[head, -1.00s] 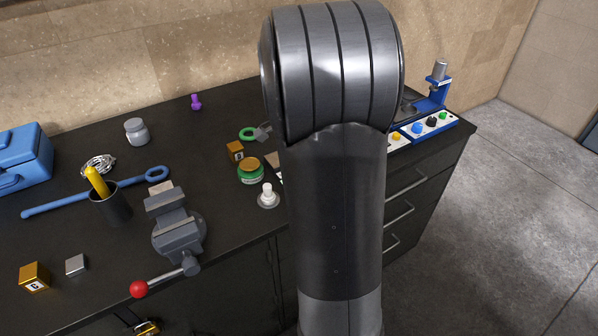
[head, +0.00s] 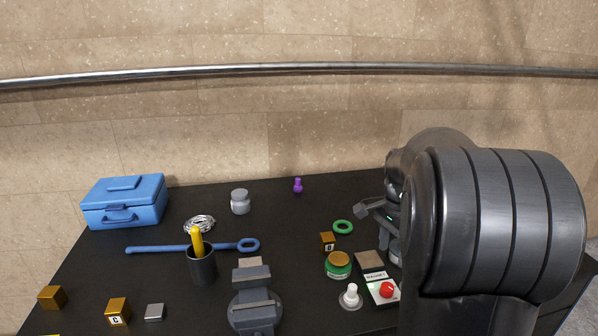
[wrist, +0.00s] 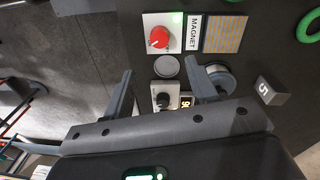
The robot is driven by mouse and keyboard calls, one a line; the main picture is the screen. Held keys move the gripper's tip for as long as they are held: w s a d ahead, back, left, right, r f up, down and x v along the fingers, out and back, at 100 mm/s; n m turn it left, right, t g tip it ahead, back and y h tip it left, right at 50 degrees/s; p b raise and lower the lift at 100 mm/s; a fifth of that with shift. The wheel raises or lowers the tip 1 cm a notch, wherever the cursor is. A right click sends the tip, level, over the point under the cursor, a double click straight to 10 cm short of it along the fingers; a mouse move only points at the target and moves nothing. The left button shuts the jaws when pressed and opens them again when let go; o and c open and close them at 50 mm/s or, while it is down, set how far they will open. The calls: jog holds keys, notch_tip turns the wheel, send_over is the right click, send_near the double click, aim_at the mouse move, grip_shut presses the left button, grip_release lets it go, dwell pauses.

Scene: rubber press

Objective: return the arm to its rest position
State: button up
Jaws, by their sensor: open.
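My arm fills the right side of the head view, bent, with its large dark grey joint close to the camera. My gripper (head: 374,211) shows partly beyond it, above the right part of the bench; the arm hides the rest. In the wrist view my gripper (wrist: 163,88) has its two fingers spread wide, with nothing held between them. Below and between the fingers lie a small box with a black knob (wrist: 163,101) and a round grey disc (wrist: 166,66). The fingertips look apart from these things, though their height is hard to judge.
The black bench (head: 300,215) carries a blue toolbox (head: 124,201), a vise (head: 254,305), a dark cup (head: 202,265), a green jar (head: 338,266), a green ring (head: 343,227) and a red-button box (head: 383,290). A metal rail (head: 300,70) runs along the wall behind.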

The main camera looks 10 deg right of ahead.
jog(key=s+a+r+n+t, duration=0.2)
jog(key=s+a+n+t, duration=0.1)
jog(key=s+a+n, duration=0.4)
jog(key=s+a+r+n+t, duration=0.3)
jog(key=s+a+n, duration=0.5)
jog(key=s+a, duration=0.3)
jog(key=shift+s+a+r+n, duration=0.2)
jog(key=shift+s+n, duration=0.1)
jog(key=shift+s, duration=0.05)
dwell(0.9)
